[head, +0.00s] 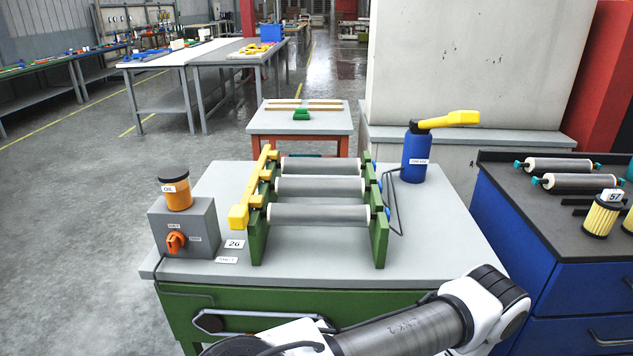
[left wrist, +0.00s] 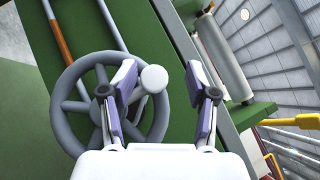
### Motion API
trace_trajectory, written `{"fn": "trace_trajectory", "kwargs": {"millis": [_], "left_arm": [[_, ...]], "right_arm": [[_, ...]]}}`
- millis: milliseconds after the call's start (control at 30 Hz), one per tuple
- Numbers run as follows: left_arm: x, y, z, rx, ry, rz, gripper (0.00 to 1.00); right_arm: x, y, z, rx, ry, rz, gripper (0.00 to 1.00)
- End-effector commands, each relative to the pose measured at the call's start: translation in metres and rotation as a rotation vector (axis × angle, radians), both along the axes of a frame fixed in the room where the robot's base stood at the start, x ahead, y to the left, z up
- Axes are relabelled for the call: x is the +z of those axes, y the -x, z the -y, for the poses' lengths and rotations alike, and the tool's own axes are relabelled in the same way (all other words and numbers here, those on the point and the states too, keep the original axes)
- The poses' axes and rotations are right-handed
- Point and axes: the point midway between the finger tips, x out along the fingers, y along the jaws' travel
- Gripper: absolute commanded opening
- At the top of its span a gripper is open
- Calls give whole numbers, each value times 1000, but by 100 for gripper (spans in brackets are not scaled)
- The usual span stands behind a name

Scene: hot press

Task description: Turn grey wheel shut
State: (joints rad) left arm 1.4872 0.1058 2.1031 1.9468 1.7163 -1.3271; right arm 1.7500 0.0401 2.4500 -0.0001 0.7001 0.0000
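The grey wheel (left wrist: 67,78) shows in the left wrist view in front of a green surface. It has spokes and a pale round knob (left wrist: 154,78) on its right side. My left gripper (left wrist: 167,95) is open. Its left finger overlaps the wheel's right part in the picture, and its right finger is to the right of the wheel. The knob appears between the two fingers; I cannot tell whether either finger touches it. I cannot make out the wheel or either gripper in the head view. My right gripper is not in view.
A grey-topped green bench (head: 446,236) carries a roller rack (head: 318,214), a grey box with an orange knob (head: 175,243) and a blue grease bottle (head: 416,158). A blue cabinet (head: 515,235) stands at the right. Open floor (head: 75,220) lies at the left.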

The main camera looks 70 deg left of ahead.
Motion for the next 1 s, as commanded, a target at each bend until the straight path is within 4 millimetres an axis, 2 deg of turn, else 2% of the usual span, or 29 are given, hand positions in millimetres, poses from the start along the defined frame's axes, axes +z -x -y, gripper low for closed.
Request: {"fn": "trace_trajectory", "kwargs": {"millis": [667,833,1000], "left_arm": [[-4,-2,2,-5,2,3,50],[-12,-10,22,-11,2,4,50],[-28,-23,62,-12,2,7,50]], "right_arm": [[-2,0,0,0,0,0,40],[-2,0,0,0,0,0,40],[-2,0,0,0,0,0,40]]}}
